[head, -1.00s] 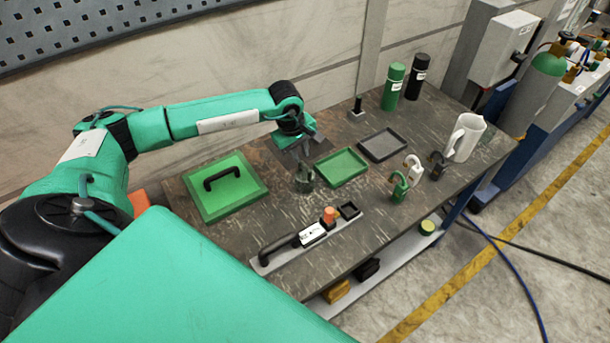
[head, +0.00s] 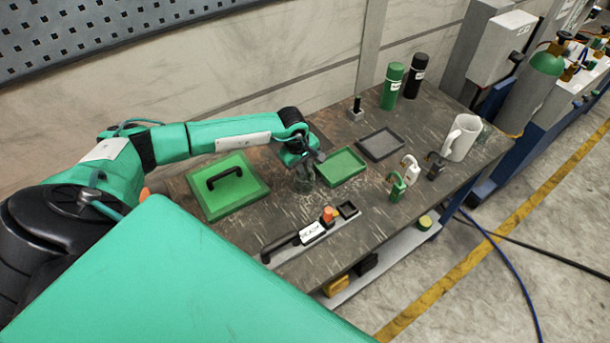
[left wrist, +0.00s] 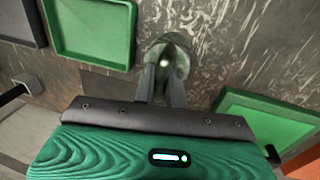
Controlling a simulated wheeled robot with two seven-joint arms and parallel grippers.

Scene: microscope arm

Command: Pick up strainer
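A small dark grey-green, cup-like object (head: 304,181), which I take to be the strainer, stands on the worktable left of the green tray. In the left wrist view its round, pale-rimmed body (left wrist: 176,50) lies at my fingertips. My left gripper (head: 302,160) points down just above it and partly hides it in the head view. In the left wrist view the left gripper's two fingers (left wrist: 162,72) are apart with a narrow gap, the object between and just beyond their tips. No firm grip shows. My right gripper is not in view.
On the table (head: 285,212) are a green tray (head: 341,167), a grey tray (head: 382,145), a green handled lid (head: 227,187), several padlock-like pieces (head: 396,187), a white jug (head: 462,138), two bottles (head: 392,87) and a strip with a black handle (head: 312,233).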

